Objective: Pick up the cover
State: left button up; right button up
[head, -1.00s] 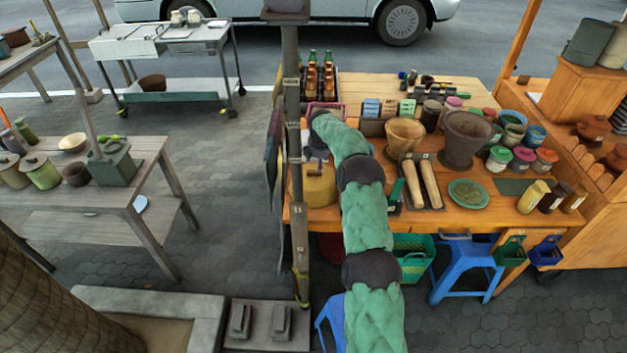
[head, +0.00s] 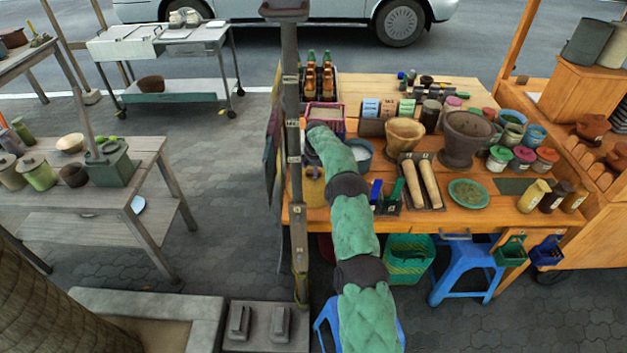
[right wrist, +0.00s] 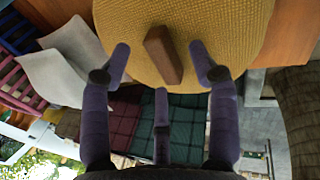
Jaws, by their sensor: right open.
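The cover (right wrist: 225,25) is a yellow-brown woven dome with a brown wooden handle block (right wrist: 163,55) on top, seen close up in the right wrist view. In the head view the yellow cover (head: 316,192) sits at the left end of the orange table, partly hidden by the grey post and my right arm. My right gripper (right wrist: 160,50) is open. Its purple fingers are spread to either side of the handle, with a third finger below it in the picture. I cannot tell whether any finger touches the handle. My left gripper is not in view.
A grey post (head: 296,170) stands close left of the cover. A blue-rimmed pot (head: 360,158), blue and green scoops (head: 376,192) and a tray of wooden rollers (head: 423,183) stand to the right.

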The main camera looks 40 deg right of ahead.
grip_shut()
